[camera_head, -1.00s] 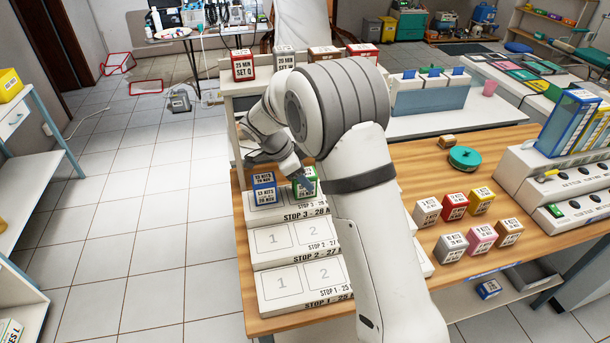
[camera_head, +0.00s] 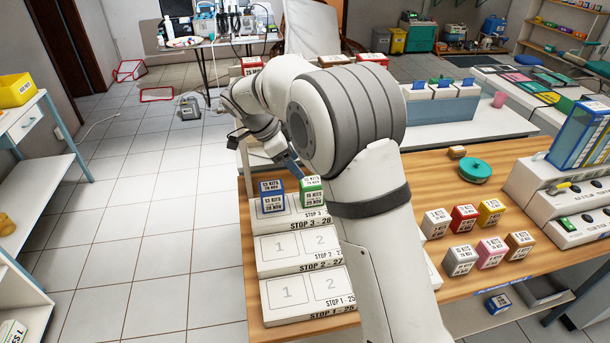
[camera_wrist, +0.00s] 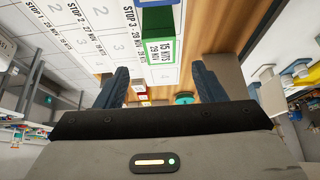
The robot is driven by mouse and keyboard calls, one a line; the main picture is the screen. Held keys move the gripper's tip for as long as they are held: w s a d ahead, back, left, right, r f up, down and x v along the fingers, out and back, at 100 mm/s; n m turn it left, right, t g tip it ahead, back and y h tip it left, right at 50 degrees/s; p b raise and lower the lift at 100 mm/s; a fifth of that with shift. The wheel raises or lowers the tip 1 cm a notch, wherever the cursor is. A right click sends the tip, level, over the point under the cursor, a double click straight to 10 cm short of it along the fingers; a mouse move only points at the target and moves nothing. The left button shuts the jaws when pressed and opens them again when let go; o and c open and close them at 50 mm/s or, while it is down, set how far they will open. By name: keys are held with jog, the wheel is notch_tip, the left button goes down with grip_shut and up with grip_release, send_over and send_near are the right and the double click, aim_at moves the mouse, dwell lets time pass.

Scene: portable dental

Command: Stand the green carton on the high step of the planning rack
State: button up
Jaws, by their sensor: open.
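The green carton (camera_head: 311,190) stands upright on the highest step of the white planning rack (camera_head: 276,268), the one marked STOP 3. It is right beside the blue carton (camera_head: 272,195), in line with the 2 spaces of the lower steps. My gripper (camera_head: 291,165) is open and empty, just behind and above the green carton. In the wrist view the green carton (camera_wrist: 160,50) lies ahead of my spread fingers (camera_wrist: 161,82), apart from them. My arm hides the right part of the rack.
Several small cartons (camera_head: 463,215) stand in two rows on the wooden table right of my arm. A green round tin (camera_head: 475,171) and a small brown block (camera_head: 457,151) lie behind them. More cartons stand on a shelf behind my arm.

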jog(key=s+d+r+n+y, duration=0.3)
jog(key=s+d+r+n, duration=0.4)
jog(key=s+d, duration=0.45)
jog(key=s+d+f+n+t+y, duration=0.1)
jog(key=s+d+f+n, duration=0.1)
jog(key=s, duration=0.7)
jog(key=s+d+f+n+y, duration=0.1)
jog(key=s+d+n, duration=0.3)
jog(key=s, duration=0.5)
jog(key=f+n, duration=0.1)
jog(key=n, duration=0.1)
jog(key=shift+n+t+y, duration=0.3)
jog(key=shift+t+y, duration=0.1)
jog(key=shift+s+f, duration=0.1)
